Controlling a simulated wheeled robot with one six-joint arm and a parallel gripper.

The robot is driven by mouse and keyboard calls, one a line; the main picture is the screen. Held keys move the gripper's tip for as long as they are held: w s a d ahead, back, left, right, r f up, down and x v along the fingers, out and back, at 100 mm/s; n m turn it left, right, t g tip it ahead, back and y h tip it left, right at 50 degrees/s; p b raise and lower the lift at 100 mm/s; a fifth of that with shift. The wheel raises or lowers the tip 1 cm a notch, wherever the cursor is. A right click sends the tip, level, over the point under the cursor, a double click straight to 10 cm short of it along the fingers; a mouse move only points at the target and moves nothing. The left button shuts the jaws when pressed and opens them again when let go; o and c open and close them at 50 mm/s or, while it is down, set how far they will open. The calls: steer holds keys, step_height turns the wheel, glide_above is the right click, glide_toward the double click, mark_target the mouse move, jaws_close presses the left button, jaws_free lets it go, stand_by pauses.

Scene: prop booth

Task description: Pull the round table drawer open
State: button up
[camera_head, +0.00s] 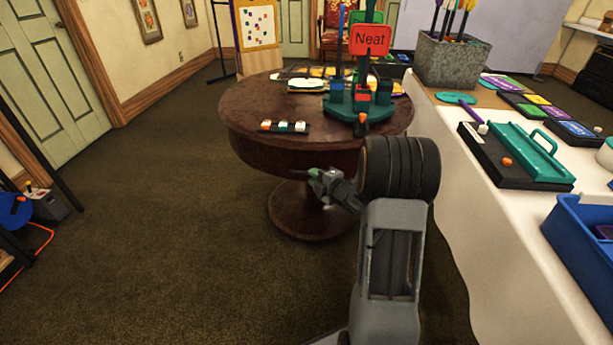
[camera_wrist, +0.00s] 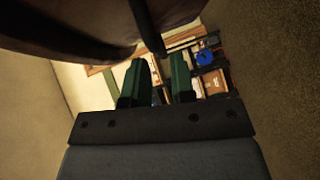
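The round table (camera_head: 246,106) is dark reddish wood on a central pedestal and stands ahead of me. Its curved side (camera_head: 290,152) shows below the rim; I cannot make out a drawer front or knob there. My gripper (camera_head: 318,178) is low in front of that side, partly over the pedestal in the head view. In the wrist view, its two green fingers (camera_wrist: 157,82) are apart with background showing between them. The table's dark underside or side (camera_wrist: 70,28) fills the upper left there. A dark bar (camera_wrist: 147,25) runs down towards the finger gap; I cannot tell whether it touches.
A red "Neat" sign (camera_head: 370,40), a teal stand (camera_head: 345,106) and small coloured pieces (camera_head: 284,127) sit on the round table. A white-clothed table (camera_head: 480,230) with a blue bin (camera_head: 585,245) is close on the right.

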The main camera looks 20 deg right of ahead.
steer(key=shift+b+x, duration=0.35)
steer(key=shift+x, duration=1.8)
jaws_close()
